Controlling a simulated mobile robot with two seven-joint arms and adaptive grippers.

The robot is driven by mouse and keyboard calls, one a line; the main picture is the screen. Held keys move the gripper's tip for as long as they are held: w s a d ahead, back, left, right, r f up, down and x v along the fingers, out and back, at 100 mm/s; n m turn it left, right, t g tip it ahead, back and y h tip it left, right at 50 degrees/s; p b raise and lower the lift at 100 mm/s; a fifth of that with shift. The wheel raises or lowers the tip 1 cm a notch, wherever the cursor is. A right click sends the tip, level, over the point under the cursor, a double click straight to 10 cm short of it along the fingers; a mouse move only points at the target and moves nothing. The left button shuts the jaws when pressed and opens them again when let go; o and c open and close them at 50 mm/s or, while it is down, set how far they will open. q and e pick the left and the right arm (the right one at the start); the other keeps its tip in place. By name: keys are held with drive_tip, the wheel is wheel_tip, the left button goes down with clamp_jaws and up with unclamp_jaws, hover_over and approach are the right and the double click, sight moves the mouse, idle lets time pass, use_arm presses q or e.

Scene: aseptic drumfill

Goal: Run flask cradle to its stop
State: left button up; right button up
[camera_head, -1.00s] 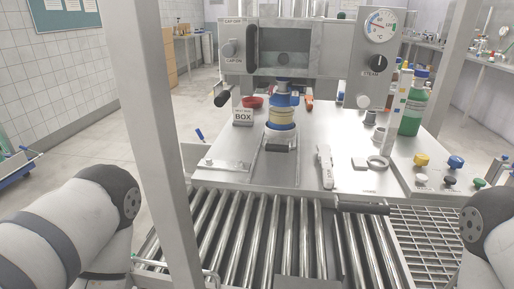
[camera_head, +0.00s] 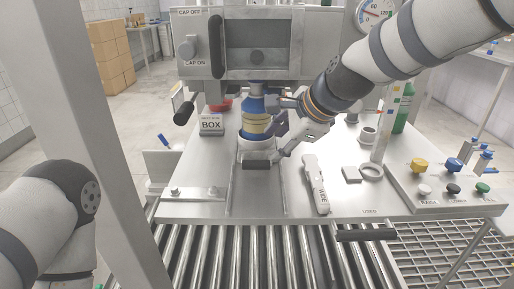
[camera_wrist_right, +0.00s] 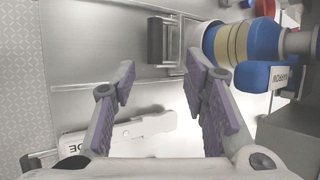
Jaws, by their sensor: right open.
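The flask cradle (camera_head: 256,143) is a pale cup with a dark front handle (camera_head: 257,164), on a slide track in the steel deck. A flask (camera_head: 256,122) with a blue top and yellowish band stands upright in it, under the filling head. My right gripper (camera_head: 280,132) is just right of the cradle, partly hidden by its own arm. In the right wrist view, its purple-padded fingers (camera_wrist_right: 163,72) are open and apart; the handle (camera_wrist_right: 156,40) lies just beyond the fingertips, apparently not between them. The flask (camera_wrist_right: 243,42) is beyond the right finger. My left gripper is out of view.
A white handheld tool (camera_head: 317,183) and a ring (camera_head: 371,172) lie right of the track. Coloured buttons (camera_head: 453,164) are at the right, a roller conveyor (camera_head: 290,250) in front. The deck before the cradle is clear.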

sight(255, 163)
drive_tip(key=f, duration=0.1)
drive_tip(key=a+f, duration=0.1)
drive_tip(key=w+a+f+b, duration=0.1)
drive_tip(key=f, duration=0.1)
drive_tip(key=shift+a+f, duration=0.1)
drive_tip(key=b+x, duration=0.1)
drive_tip(key=x, duration=0.4)
drive_tip(key=shift+w+a+f, duration=0.1)
drive_tip(key=shift+w, duration=0.1)
drive_tip(key=shift+w+a+f, duration=0.2)
drive_tip(key=shift+w+f, duration=0.05)
drive_tip(key=shift+w, duration=0.05)
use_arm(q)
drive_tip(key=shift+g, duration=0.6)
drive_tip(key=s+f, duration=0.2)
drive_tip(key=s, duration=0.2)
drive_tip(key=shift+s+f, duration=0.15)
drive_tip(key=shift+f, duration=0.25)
use_arm(e)
drive_tip(key=shift+w, duration=0.1)
drive_tip(key=shift+r, duration=0.1)
drive_tip(key=shift+c, duration=0.2)
clamp_jaws()
